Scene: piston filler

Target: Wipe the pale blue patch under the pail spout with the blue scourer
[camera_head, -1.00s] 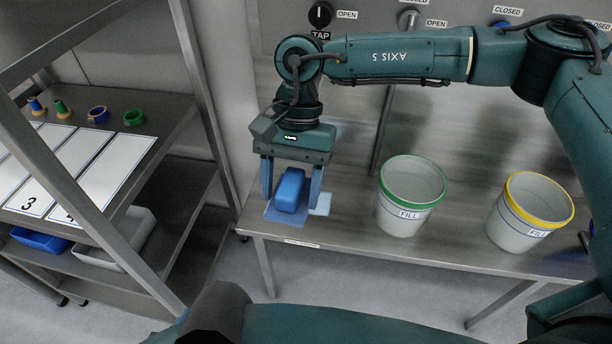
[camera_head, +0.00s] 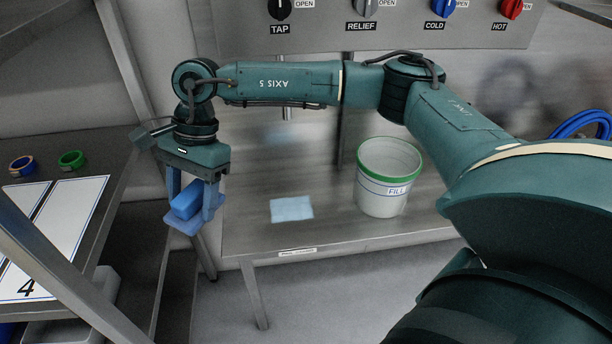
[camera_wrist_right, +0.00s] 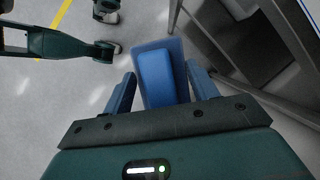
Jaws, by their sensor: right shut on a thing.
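The blue scourer (camera_head: 186,202) is a blue block on a wider, flat blue pad. My right gripper (camera_head: 191,209) is shut on its block, with a finger on each side. The right wrist view also shows the scourer (camera_wrist_right: 160,78) between the fingers (camera_wrist_right: 162,90), its pad reaching beyond them. The gripper holds it in the air, left of the bench's left end. The pale blue patch (camera_head: 291,208) lies uncovered on the steel bench (camera_head: 328,228), to the right of the scourer and apart from it. My left gripper is not in view.
A white pail (camera_head: 383,195) with a green rim stands on the bench right of the patch. A steel rack (camera_head: 120,165) with white sheets and coloured rings is at left, close to the gripper. A panel with knobs (camera_head: 362,8) is behind.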

